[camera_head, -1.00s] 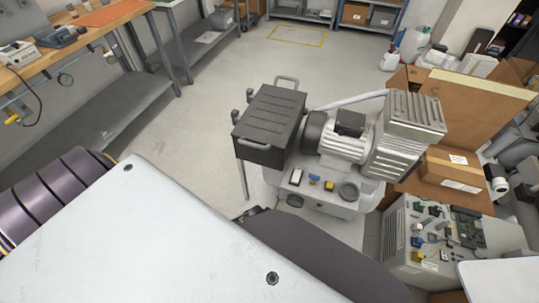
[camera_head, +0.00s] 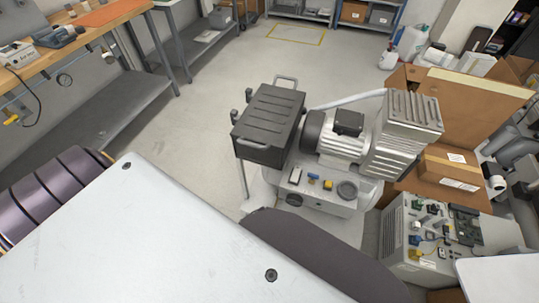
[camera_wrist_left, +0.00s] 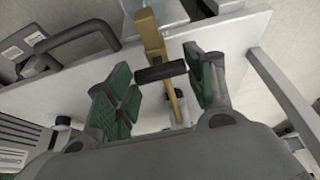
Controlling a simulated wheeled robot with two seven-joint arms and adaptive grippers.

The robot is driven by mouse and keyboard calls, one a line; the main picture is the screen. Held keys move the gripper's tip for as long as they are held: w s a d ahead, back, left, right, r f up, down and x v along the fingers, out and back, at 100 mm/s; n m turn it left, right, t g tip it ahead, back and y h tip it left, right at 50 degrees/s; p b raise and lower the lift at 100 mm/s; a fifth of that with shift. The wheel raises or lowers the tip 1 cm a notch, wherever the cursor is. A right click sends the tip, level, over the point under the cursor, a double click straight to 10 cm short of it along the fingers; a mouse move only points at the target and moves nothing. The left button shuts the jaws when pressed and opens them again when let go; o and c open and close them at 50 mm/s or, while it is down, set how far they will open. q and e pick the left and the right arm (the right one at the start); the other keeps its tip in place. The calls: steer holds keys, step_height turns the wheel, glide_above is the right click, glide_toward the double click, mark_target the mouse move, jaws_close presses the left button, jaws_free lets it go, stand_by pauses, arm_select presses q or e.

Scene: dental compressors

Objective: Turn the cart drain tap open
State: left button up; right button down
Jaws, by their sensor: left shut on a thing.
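The compressor cart (camera_head: 318,195) stands mid-floor in the head view, with a dark box, a motor (camera_head: 345,143) and a finned silver unit on top. In the left wrist view a brass tap (camera_wrist_left: 152,38) with a black crossbar handle (camera_wrist_left: 160,72) is beside a pale metal panel (camera_wrist_left: 75,100). The gripper is hidden in the head view behind my own arm. My right gripper is in neither view.
Cardboard boxes (camera_head: 448,170) and an electronics case (camera_head: 410,240) crowd the cart's right side. A workbench (camera_head: 75,45) runs along the left wall. Clear floor (camera_head: 185,130) lies between the bench and the cart.

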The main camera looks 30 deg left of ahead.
arm_select(q)
steer(key=shift+s, duration=0.1)
steer(key=o, duration=1)
steer(key=shift+r, duration=0.15)
steer(key=shift+s+d+r, duration=0.1)
steer(key=shift+s+r, duration=0.15)
steer(key=shift+r, duration=0.45)
steer(key=v, duration=1)
